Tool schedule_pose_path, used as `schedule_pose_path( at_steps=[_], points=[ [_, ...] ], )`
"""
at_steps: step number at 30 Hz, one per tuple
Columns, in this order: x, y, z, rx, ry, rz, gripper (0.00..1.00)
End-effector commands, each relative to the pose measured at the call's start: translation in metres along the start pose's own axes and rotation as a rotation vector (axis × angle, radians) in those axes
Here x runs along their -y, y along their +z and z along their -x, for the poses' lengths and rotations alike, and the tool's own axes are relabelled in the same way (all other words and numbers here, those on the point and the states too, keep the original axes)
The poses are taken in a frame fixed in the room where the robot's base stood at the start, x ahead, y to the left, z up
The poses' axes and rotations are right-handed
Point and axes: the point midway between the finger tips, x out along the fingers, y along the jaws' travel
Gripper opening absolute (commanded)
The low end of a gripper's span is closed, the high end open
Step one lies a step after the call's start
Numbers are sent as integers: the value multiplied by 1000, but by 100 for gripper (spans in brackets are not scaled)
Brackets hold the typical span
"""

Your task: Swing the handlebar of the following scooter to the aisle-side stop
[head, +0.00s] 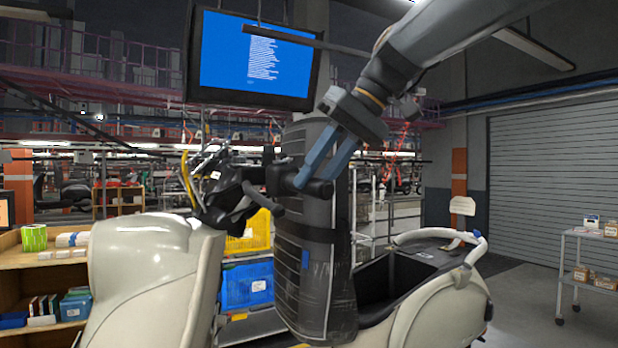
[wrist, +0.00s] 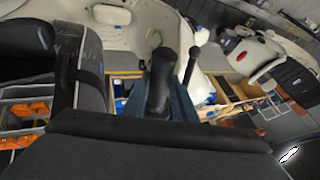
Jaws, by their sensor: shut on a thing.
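The cream scooter (head: 150,262) stands close in front, its tall front shield at the left and its low rear body (head: 440,290) at the right. Its dark handlebar (head: 240,195) sits above the shield. My gripper (head: 318,172) reaches down from the upper right, its blue-grey fingers closed on the near dark grip (head: 297,180). In the wrist view the grip (wrist: 160,82) stands between the fingers, with a thin black lever (wrist: 190,66) beside it. The fingers and wrist hide part of the grip. I cannot tell whether the handlebar touches a stop.
A dark padded column (head: 310,250) stands just behind the grip. Yellow (head: 255,232) and blue (head: 248,284) crates are beyond it. A wooden shelf (head: 45,258) is at left, a screen (head: 254,60) hangs above. Open floor lies at right, before a trolley (head: 590,262).

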Motion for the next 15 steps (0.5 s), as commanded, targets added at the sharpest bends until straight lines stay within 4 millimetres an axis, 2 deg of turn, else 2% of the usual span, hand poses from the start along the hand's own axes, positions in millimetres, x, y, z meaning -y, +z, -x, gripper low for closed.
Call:
schedule_pose_path(
  at_steps=[3, 15],
  points=[
    [-7, 2, -2, 3, -4, 9, 1],
    [-9, 2, -2, 3, -7, 17, 1]
  ],
)
